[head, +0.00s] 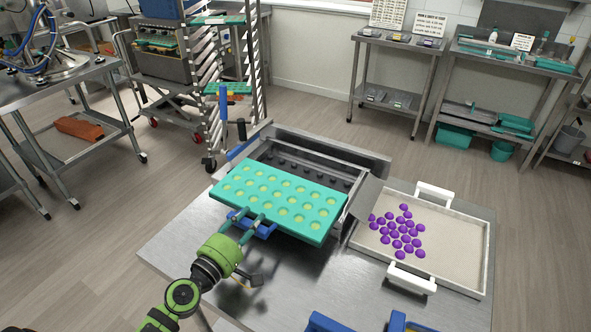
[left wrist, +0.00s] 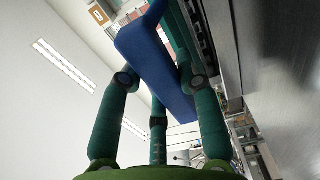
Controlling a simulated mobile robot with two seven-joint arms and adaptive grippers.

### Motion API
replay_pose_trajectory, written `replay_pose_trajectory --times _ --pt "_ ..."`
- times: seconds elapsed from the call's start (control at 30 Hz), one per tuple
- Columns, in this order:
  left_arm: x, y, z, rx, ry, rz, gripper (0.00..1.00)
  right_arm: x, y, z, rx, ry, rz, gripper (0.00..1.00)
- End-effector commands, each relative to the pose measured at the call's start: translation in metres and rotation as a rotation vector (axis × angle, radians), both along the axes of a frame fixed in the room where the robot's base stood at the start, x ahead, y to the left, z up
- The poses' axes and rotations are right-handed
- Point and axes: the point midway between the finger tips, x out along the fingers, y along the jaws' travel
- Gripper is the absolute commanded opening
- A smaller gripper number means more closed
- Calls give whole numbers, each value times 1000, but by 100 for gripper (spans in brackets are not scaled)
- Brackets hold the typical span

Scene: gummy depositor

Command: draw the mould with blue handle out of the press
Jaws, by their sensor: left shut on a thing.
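The teal mould (head: 277,197), with rows of round pale-yellow cavities, lies at the front of the grey metal press (head: 330,148), partly out of its open front. Its blue handle (head: 262,229) sticks out at the near edge. My left gripper (head: 250,227) is shut on the blue handle. In the left wrist view the teal fingers close around the blue handle (left wrist: 150,62). The far part of the press bed shows dark knobs and is not covered by the mould. My right gripper is not in view.
A white-handled tray (head: 463,245) with several purple gummies stands right of the press on the metal table (head: 190,245). Blue parts (head: 330,322) show at the bottom edge. A tall rack (head: 262,70) stands behind. The table front left is clear.

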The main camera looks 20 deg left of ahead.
Motion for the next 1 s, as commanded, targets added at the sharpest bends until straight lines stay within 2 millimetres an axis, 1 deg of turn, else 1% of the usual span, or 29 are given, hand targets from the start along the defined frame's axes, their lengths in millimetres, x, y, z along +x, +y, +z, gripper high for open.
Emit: replay_pose_trajectory --times 0.17,0.3,0.6,1.0 --pt "0 0 7 0 -3 0 0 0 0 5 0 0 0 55" --pt "-3 0 6 1 -3 0 0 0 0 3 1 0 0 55" --pt "-29 4 6 0 -5 -1 0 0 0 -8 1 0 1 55" --pt "-65 9 4 -1 -6 1 0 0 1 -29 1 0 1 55"
